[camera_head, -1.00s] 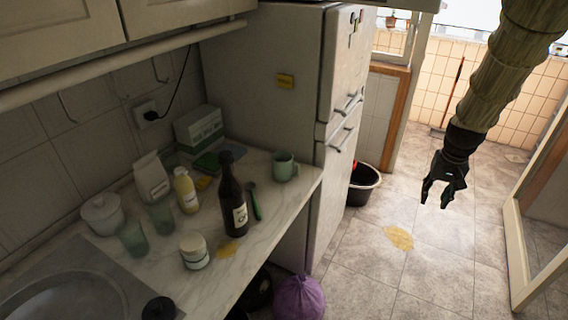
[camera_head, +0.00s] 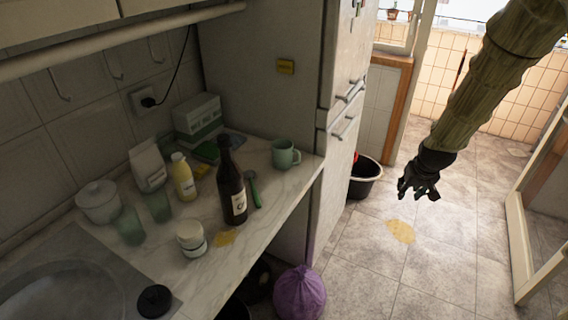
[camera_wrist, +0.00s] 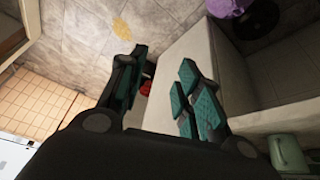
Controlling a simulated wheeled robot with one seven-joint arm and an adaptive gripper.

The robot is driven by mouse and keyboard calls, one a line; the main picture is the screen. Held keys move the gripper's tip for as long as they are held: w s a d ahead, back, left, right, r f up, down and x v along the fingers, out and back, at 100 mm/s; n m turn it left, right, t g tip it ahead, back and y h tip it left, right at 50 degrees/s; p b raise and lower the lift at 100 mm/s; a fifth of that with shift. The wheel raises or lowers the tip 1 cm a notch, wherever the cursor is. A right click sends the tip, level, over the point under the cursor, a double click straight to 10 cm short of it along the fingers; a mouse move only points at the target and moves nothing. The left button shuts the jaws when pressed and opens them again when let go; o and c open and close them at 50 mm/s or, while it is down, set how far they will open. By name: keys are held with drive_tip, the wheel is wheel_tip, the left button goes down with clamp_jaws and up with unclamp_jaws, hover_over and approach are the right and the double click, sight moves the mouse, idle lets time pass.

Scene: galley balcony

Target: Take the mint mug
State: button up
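The mint mug (camera_head: 285,154) stands upright on the marble counter, near its right end beside the fridge. Its handle points right. It also shows at the lower right edge of the wrist view (camera_wrist: 288,153), partly cut off. My gripper (camera_head: 420,192) hangs over the floor to the right of the fridge, well apart from the mug. In the wrist view my gripper (camera_wrist: 160,92) has its two fingers spread, with nothing between them.
A dark bottle (camera_head: 231,182) and a green-handled utensil (camera_head: 253,190) are left of the mug. Boxes (camera_head: 198,118) stand behind. The fridge (camera_head: 338,150) stands between my gripper and the counter. A black bucket (camera_head: 366,180) and purple bag (camera_head: 299,294) are on the floor.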

drive_tip(key=w+a+f+n+t+b, duration=0.2)
drive_tip(key=w+a+f, duration=0.1)
drive_tip(key=a+f, duration=0.15)
drive_tip(key=n+t+y+b, duration=0.5)
drive_tip(key=t+y+b, duration=0.3)
drive_tip(key=t+y, duration=0.15)
approach(299, 161)
drive_tip(key=shift+g+y, duration=0.25)
drive_tip(key=shift+d+p+x, duration=0.1)
drive_tip(key=shift+p+x, duration=0.6)
drive_tip(key=shift+x, duration=1.45)
drive_tip(key=shift+d+p+x, duration=0.15)
drive_tip(key=shift+p+x, duration=0.5)
drive_tip(key=shift+x, duration=1.45)
drive_tip(key=shift+w, duration=0.15)
clamp_jaws()
drive_tip(key=shift+r, duration=0.15)
